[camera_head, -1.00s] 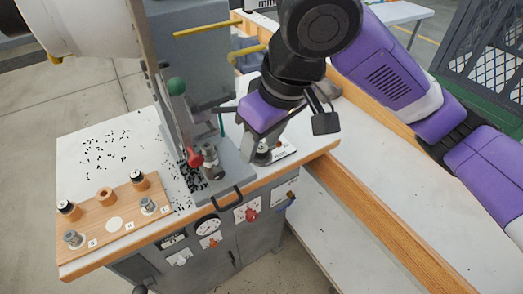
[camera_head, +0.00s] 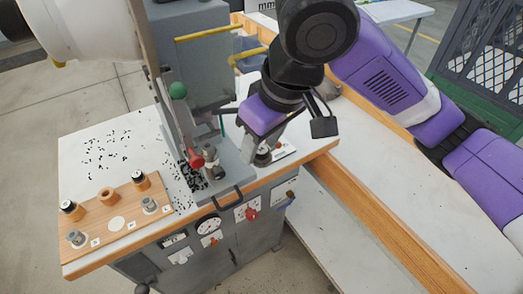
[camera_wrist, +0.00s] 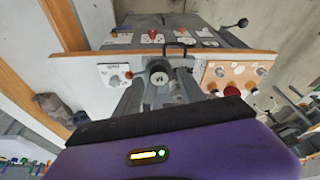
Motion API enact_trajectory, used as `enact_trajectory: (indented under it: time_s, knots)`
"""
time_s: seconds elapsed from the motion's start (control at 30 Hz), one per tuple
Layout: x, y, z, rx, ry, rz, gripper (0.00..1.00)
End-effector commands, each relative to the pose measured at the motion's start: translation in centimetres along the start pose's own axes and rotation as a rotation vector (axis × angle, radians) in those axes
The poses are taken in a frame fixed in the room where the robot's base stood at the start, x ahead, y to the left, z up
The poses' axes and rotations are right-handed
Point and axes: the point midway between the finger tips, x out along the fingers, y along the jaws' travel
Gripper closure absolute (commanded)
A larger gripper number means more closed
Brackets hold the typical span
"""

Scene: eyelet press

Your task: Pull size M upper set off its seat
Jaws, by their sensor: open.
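A metal set (camera_head: 210,158) with a dark upper part stands at the press in the head view, beside the red knob. In the wrist view a round set with a marked pale face (camera_wrist: 158,78) shows between my fingers; its mark is too small to read surely. My gripper (camera_head: 248,155) is open, just right of the press set in the head view. Its fingers (camera_wrist: 157,92) point toward the set in the wrist view; I cannot tell whether they touch it. The seat under the set is mostly hidden.
A wooden board (camera_head: 118,240) with several sets lies at the left. A white card (camera_head: 284,149) lies right of my fingers. A dark handle (camera_head: 228,197) is at the front.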

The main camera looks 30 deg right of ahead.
Motion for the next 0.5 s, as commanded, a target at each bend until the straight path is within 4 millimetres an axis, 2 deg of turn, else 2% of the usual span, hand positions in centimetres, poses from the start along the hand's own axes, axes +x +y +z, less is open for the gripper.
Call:
enact_trajectory:
  time_s: [0.17,0.4,0.5]
  knots:
    - [0.03,0.00,0.02,0.000,0.000,0.000,0.53]
    - [0.03,-0.01,0.02,0.000,0.000,0.000,0.98]
    - [0.02,-0.01,0.01,0.000,0.000,0.000,1.00]
